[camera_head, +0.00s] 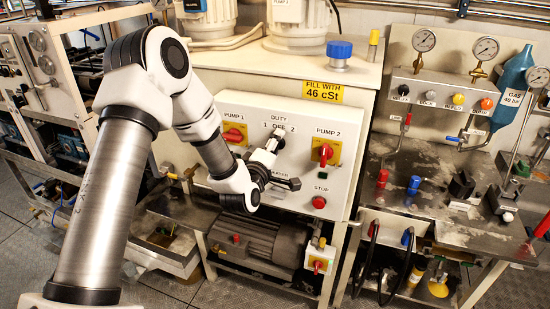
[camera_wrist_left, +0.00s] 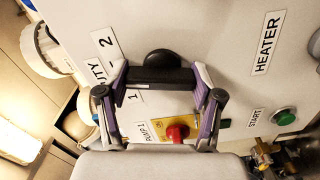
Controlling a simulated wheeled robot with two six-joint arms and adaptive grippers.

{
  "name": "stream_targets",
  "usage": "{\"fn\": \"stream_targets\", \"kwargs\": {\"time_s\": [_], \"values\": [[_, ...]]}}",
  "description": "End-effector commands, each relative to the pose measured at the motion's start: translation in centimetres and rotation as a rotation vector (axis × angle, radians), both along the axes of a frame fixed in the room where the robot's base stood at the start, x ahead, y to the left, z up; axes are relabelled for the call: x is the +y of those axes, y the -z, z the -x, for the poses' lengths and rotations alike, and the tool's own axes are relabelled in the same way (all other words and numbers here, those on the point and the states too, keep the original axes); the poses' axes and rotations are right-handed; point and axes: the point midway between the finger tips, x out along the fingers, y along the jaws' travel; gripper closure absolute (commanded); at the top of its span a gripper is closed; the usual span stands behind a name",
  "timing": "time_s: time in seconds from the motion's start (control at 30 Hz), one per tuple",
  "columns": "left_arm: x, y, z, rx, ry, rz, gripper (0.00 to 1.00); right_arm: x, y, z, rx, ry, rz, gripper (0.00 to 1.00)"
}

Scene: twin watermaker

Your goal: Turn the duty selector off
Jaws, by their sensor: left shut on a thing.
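The duty selector (camera_wrist_left: 160,70) is a black knob with a bar-shaped grip on the pale control panel (camera_head: 330,195). In the wrist view it sits between the fingers of my left gripper (camera_wrist_left: 160,88), which is shut on it. The bar spans from one finger to the other. Its labels "DUTY" (camera_wrist_left: 97,72), "1" and "2" lie beside the left finger and are partly covered. In the head view my left gripper (camera_head: 268,150) is at the panel below the "OFF" mark and hides most of the selector. I cannot tell which mark it points to. My right gripper is not in view.
The red-and-yellow Pump 1 switch (camera_head: 234,134) is left of the gripper and the Pump 2 switch (camera_head: 326,152) right. The red stop button (camera_head: 319,202) is below right. A green start button (camera_wrist_left: 284,117) lies near the heater label (camera_wrist_left: 265,45).

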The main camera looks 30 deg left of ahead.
Motion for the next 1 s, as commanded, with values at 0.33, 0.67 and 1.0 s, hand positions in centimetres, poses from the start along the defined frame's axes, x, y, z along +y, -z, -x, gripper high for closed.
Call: {"fn": "stream_targets", "kwargs": {"time_s": [0.33, 0.67, 1.0], "values": [[0.1, 0.3, 0.0, -0.047, -0.001, 0.196, 0.69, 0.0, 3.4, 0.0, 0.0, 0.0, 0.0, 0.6], [0.1, 0.1, 0.0, -0.059, 0.0, 0.25, 0.69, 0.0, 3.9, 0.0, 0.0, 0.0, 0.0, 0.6], [0.1, 0.0, 0.0, -0.059, 0.0, 0.249, 0.16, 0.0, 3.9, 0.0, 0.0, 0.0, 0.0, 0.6]]}}
